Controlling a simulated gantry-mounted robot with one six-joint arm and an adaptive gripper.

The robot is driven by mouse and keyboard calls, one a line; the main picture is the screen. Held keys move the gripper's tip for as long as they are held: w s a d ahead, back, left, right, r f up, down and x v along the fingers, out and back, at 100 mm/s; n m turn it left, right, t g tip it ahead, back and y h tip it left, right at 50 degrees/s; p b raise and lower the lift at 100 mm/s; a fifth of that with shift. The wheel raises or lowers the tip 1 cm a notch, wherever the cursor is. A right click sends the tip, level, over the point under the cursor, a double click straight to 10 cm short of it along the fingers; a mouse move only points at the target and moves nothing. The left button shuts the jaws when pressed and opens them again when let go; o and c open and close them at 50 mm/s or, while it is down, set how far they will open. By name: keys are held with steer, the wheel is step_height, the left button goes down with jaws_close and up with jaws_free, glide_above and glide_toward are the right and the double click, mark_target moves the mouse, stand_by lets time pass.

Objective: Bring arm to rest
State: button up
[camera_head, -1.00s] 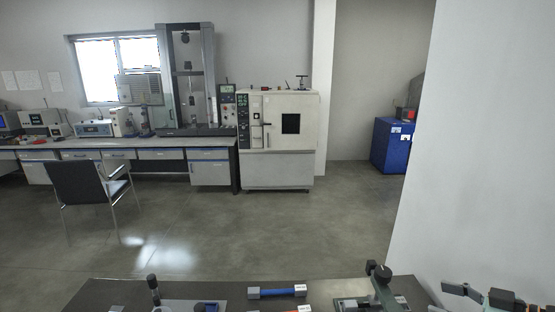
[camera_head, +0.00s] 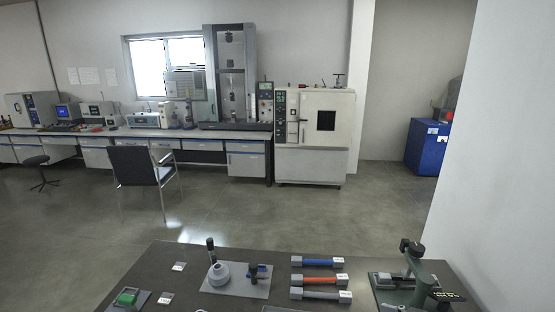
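My gripper and arm are not in view. The dark table (camera_head: 222,254) fills the lower part of the view. Cable samples with grey end blocks lie in a stack of rows on it: a blue one (camera_head: 318,262), an orange-red one (camera_head: 316,280) and a grey one (camera_head: 322,295). All lie apart from any gripper.
A green and black bench device (camera_head: 412,270) stands at the table's right. A grey plate with a round fixture (camera_head: 219,273) is left of the cables. A green item (camera_head: 127,297) sits front left. A chair (camera_head: 142,169), lab bench and oven cabinet (camera_head: 318,125) stand behind, across open floor.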

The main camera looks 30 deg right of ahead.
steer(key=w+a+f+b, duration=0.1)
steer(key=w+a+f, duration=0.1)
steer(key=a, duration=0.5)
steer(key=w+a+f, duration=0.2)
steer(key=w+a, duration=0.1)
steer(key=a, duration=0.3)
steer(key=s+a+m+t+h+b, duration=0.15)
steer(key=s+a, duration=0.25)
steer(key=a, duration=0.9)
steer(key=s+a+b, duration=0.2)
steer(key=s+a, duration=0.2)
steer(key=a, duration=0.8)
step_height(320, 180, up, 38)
steer(key=p, duration=3.8)
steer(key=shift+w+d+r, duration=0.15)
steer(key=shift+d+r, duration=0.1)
